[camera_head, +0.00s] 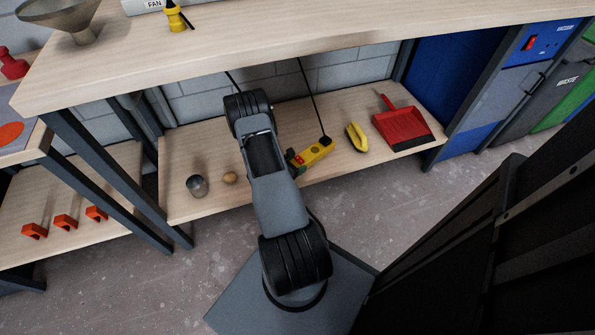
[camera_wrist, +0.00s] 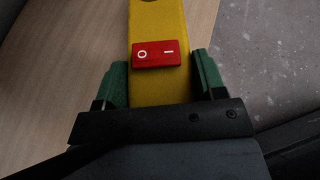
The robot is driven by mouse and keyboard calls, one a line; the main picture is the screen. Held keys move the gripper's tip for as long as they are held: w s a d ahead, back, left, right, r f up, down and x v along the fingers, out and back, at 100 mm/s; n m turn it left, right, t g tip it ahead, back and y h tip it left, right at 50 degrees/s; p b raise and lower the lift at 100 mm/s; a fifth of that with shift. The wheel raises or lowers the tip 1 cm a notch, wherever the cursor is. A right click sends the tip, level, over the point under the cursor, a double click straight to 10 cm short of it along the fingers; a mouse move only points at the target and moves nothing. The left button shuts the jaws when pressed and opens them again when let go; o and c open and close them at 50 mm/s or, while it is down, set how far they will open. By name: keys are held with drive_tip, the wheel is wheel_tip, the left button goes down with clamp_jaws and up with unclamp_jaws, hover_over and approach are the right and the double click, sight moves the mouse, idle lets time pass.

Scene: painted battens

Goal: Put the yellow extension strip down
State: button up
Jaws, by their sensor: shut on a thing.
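The yellow extension strip (camera_head: 317,152) is at the lower shelf (camera_head: 350,178) under the workbench, with a black cable running up from its far end. In the wrist view the strip (camera_wrist: 157,25) lies between the green fingers of my gripper (camera_wrist: 160,85), which is shut on it just around its red rocker switch (camera_wrist: 160,54). The shelf's wood shows to the left of the strip and the grey floor to the right. I cannot tell whether the strip touches the shelf. My arm hides part of the shelf in the head view.
A yellow-handled brush (camera_head: 357,138) and a red dustpan (camera_head: 402,124) lie to the right. The workbench top (camera_head: 220,50) overhangs the shelf.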

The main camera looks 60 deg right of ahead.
drive_tip(key=shift+w+d+f+b, duration=0.15)
drive_tip(key=shift+d+f+b, duration=0.15)
drive_tip(key=shift+d+f, duration=0.4)
drive_tip(key=shift+f+b, duration=0.8)
drive_tip(key=shift+f, duration=0.9)
drive_tip(key=shift+f, duration=0.25)
drive_tip(key=o, duration=1.1)
drive_tip(key=shift+r, duration=0.1)
